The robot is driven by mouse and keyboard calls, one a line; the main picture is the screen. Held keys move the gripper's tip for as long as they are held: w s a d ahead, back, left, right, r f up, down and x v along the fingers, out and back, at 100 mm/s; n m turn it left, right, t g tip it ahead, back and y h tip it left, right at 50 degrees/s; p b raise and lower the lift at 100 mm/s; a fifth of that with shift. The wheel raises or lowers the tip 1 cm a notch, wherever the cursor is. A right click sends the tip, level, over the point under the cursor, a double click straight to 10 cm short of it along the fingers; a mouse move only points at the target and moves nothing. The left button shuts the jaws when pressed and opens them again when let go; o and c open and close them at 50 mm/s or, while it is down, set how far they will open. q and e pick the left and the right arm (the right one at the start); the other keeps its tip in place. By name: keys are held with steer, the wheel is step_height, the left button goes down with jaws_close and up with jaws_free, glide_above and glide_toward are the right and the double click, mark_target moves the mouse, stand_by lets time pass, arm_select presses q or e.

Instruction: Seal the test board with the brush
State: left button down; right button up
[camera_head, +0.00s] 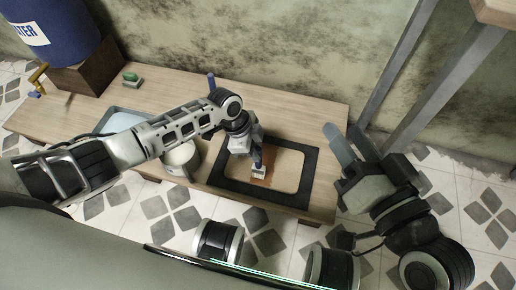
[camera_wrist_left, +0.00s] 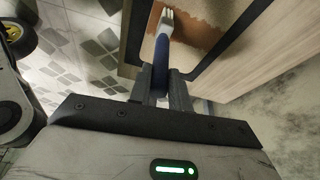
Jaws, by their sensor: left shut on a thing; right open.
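My left gripper (camera_head: 254,150) is shut on a brush (camera_head: 259,170) with a blue handle and pale bristles. The brush also shows in the left wrist view (camera_wrist_left: 163,47), its handle between the fingers. The bristles are at or just above the test board (camera_head: 285,170), a light panel inside a black frame. A reddish-brown patch (camera_wrist_left: 195,32) covers part of the panel near the brush. I cannot tell whether the bristles touch it. My right gripper (camera_head: 347,150) is open and empty, to the right of the board, beyond the table edge.
The wooden table (camera_head: 180,90) also carries a whitish can (camera_head: 181,160), a blue-grey tray (camera_head: 122,120) partly behind my left arm, and a green-topped brush or block (camera_head: 131,80). A blue item (camera_head: 212,82) stands behind my arm. A blue water barrel (camera_head: 55,35) is at the back left.

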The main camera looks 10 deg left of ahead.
arm_select(q)
steer(key=shift+a+r, duration=0.1)
steer(key=shift+a, duration=1.15)
steer(key=shift+w, duration=0.1)
steer(key=shift+w+d+b, duration=0.1)
steer(key=shift+w+b, duration=0.5)
steer(key=shift+w, duration=0.35)
steer(key=shift+d, duration=0.15)
steer(key=shift+d, duration=1.45)
steer(key=shift+s+d, duration=0.1)
steer(key=shift+d, duration=0.05)
